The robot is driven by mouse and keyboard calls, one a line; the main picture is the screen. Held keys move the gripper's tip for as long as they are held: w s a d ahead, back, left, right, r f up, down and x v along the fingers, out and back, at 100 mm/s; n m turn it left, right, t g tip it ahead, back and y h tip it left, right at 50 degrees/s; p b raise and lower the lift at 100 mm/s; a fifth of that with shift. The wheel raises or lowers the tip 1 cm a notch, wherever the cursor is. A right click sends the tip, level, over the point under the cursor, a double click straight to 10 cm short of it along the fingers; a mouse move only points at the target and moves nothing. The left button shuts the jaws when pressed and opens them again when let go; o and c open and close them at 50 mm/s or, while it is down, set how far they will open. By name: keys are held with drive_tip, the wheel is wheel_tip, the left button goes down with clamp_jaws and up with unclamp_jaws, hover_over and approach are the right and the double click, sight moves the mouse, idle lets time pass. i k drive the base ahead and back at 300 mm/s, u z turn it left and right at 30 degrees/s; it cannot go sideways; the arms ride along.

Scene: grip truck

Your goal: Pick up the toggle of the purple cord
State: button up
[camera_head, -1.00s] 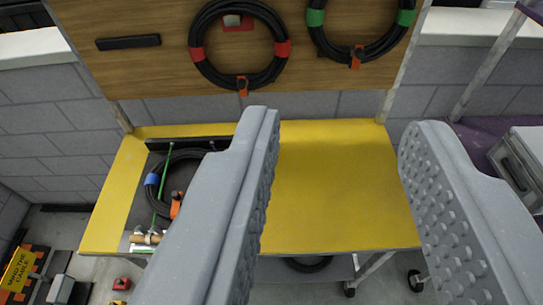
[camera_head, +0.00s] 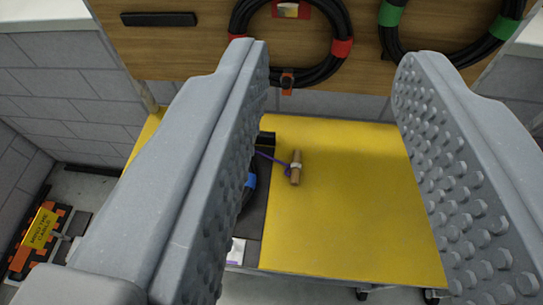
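The purple cord (camera_head: 268,157) shows as a short length on the yellow table, coming from the dark mat area on the left. Its toggle (camera_head: 295,172), a brown wooden-looking peg with a pale band, lies at the cord's right end on the yellow surface, close to the mat. My gripper (camera_head: 330,60) is open and empty, its two grey studded fingers wide apart. In the picture the toggle lies between the fingers, nearer the left one, and below them on the table. The left finger hides part of the mat and of the coil with the blue band (camera_head: 250,181).
The yellow table (camera_head: 350,220) is bare right of the toggle. A wooden board behind it carries a black coil with red bands (camera_head: 342,48) and one with green bands (camera_head: 388,14). A yellow sign (camera_head: 42,226) stands on the floor at left.

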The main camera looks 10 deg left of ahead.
sight(295, 167)
drive_tip(key=u, duration=0.5)
drive_tip(key=k, duration=1.25)
drive_tip(key=u, duration=0.15)
drive_tip(key=i, duration=0.45)
drive_tip(key=z, duration=0.6)
drive_tip(key=i, duration=1.25)
drive_tip(key=u, duration=0.45)
